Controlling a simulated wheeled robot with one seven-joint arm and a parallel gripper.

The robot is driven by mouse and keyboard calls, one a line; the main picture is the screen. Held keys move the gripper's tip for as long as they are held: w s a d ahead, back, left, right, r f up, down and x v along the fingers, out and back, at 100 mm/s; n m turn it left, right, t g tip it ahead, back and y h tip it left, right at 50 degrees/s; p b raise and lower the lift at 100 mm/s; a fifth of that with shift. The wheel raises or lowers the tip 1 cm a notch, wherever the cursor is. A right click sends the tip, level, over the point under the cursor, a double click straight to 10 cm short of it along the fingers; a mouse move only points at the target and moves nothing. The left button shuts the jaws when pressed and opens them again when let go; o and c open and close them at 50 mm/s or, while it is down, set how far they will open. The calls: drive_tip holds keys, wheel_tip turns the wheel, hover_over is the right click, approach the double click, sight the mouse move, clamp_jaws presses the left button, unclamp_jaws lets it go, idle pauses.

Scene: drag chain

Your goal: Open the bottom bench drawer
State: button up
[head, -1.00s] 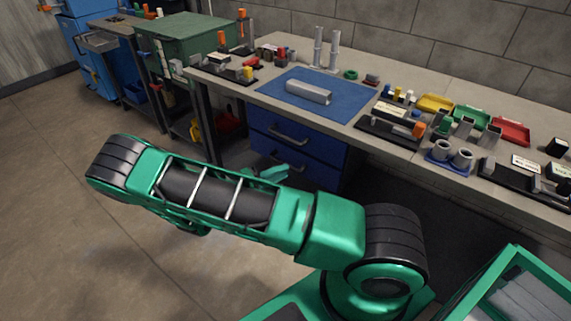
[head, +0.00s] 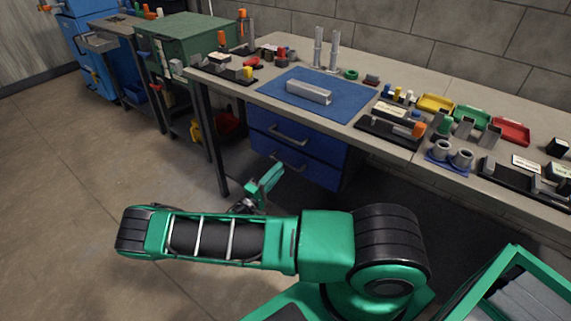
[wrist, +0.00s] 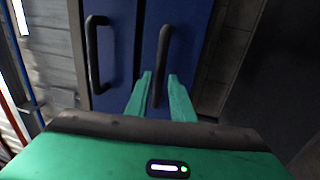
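The blue bench drawer unit (head: 330,155) hangs under the bench with two stacked drawers, both looking shut. The bottom drawer (head: 322,174) has a grey bar handle (head: 291,166). My gripper (head: 276,172) is in front of the bottom drawer, its fingers pointing at that handle. In the wrist view the drawers stand side by side, and my open gripper (wrist: 160,75) has one finger on each side of the right-hand handle (wrist: 164,45). The fingers are apart from each other; I cannot tell how deep the handle sits between them. The other handle (wrist: 94,60) is to the left.
The bench top (head: 370,72) carries a blue mat (head: 345,108) with a grey channel piece (head: 309,92), and several trays and fixtures to the right. A bench leg (head: 212,150) stands left of the gripper. The floor (head: 90,175) at left is clear.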

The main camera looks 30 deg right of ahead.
drive_tip(key=shift+x, duration=2.25)
